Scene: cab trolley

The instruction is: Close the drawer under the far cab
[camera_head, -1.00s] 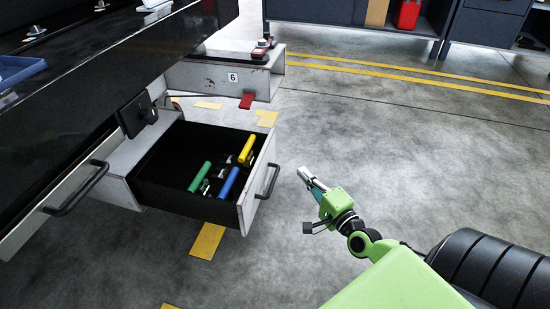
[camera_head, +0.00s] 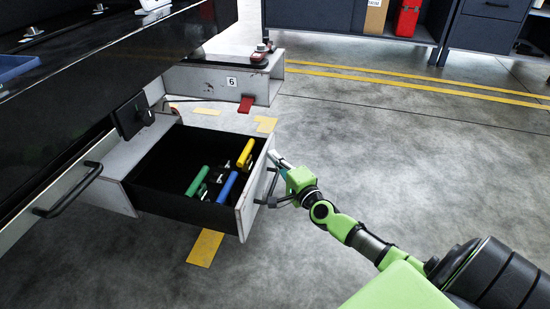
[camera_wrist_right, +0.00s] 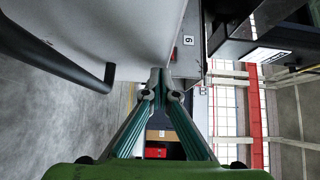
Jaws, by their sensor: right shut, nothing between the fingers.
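The drawer (camera_head: 201,219) stands pulled out from under the dark cab, with its pale front (camera_head: 251,197) facing right. Green, blue and yellow-handled tools lie inside it. My right gripper (camera_head: 274,156) is shut and empty, with its fingertips at the upper far corner of the drawer front. In the right wrist view the shut fingertips (camera_wrist_right: 161,78) are beside the pale drawer front (camera_wrist_right: 130,35); whether they touch it I cannot tell. The drawer's dark handle (camera_wrist_right: 60,60) runs along the left of that view. My left gripper is not in view.
A second front with a dark handle (camera_head: 68,192) is at the left. Dark cabinets (camera_head: 345,22) stand at the back. The floor to the right is clear.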

